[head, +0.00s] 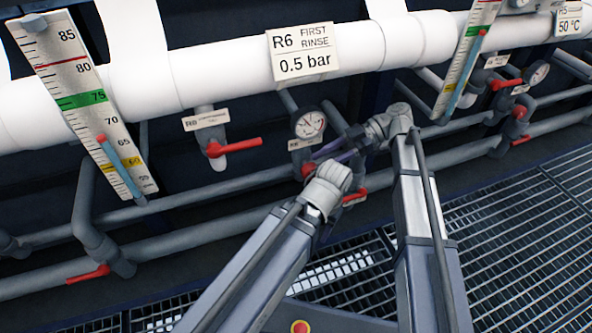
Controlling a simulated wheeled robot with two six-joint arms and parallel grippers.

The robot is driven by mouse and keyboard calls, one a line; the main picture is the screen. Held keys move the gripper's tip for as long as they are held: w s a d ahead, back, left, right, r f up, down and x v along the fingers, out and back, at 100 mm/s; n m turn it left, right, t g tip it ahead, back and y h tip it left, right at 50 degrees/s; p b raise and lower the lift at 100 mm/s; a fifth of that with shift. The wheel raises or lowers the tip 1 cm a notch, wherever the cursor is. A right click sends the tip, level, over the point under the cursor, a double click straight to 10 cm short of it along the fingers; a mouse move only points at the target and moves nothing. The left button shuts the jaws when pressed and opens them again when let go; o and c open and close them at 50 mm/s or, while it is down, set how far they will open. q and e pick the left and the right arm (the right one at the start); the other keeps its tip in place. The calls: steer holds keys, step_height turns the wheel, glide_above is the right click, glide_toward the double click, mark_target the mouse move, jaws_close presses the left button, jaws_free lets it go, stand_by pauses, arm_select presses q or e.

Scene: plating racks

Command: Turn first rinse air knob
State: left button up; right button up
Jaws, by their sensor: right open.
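The white header pipe carries the sign "R6 FIRST RINSE 0.5 bar" (303,52). Below it is a round gauge (309,124) with a small tag under it. A red knob (307,170) shows under the gauge, partly hidden by my arm. Which fitting is the air knob cannot be read from the tags. My right gripper (322,153) is open, its slim fingers pointing left close to the red knob. Whether they touch it cannot be told. A grey arm link of mine covers the area just below. My left gripper cannot be made out.
A red lever valve (233,147) is left of the gauge, and another red handle (354,197) sits low behind my arm. Grey pipes run across below. A level scale (82,99) stands left, another (465,60) right. Grating (520,230) covers the floor.

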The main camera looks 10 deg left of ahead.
mark_target(302, 173)
steer(key=shift+a, duration=0.1)
steer(key=b+x, duration=0.3)
steer(key=x, duration=0.4)
steer(key=shift+s+a+f, duration=0.15)
steer(key=shift+s, duration=0.1)
jaws_close()
